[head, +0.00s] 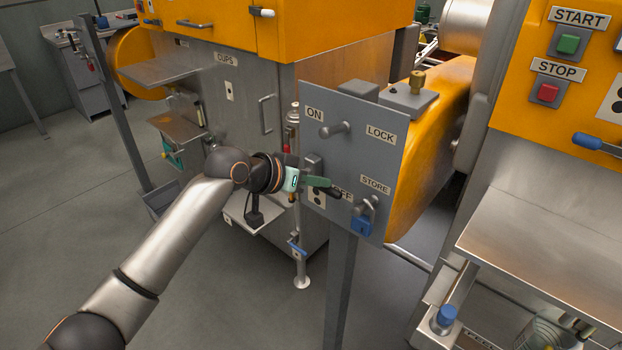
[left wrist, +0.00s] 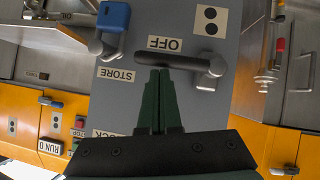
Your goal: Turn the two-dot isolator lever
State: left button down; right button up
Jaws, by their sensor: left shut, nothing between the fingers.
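The two-dot plate (head: 316,197) is on the grey panel (head: 375,120); it also shows in the left wrist view (left wrist: 210,20). The isolator lever (left wrist: 205,65) lies across the left wrist view, its pivot at the right and its dark grip running left beside the OFF label (left wrist: 165,43). In the head view the black grip end (head: 334,193) shows by OFF, the rest partly behind my gripper. My left gripper (head: 325,183) is shut and empty. Its green fingertips (left wrist: 159,72) are at the edge of the grip; I cannot tell if they touch. My right gripper is out of view.
A blue padlock (head: 361,224) hangs from the peg at STORE. Another peg (head: 335,130) sticks out between ON and LOCK. The steel cabinet (head: 230,110) stands behind my left arm. The orange START/STOP machine (head: 505,85) is at the right.

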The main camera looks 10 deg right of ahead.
pick_arm(q)
jog(key=b+v, duration=0.1)
jog(key=v, duration=1.1)
jog(key=s+a+f+n+t+y, duration=0.1)
jog(key=s+a+f+n, duration=0.15)
jog(key=f, duration=0.65)
jog(key=s+a+f+n+t+y, duration=0.1)
jog(key=a+f+n, duration=0.15)
jog(key=f, duration=0.65)
jog(key=s+a+f+n+t+y, duration=0.15)
jog(key=a+f, duration=0.25)
jog(key=f, duration=0.4)
jog(key=s+a+f+y, duration=0.2)
jog(key=s+a+f, duration=0.3)
jog(key=s, duration=0.5)
jog(key=s+a+f+y, duration=0.2)
jog(key=s+a+f, duration=0.4)
jog(key=s+f, duration=0.3)
jog(key=shift+s, duration=0.65)
jog(key=shift+f+n, duration=0.15)
jog(key=shift+n, duration=0.1)
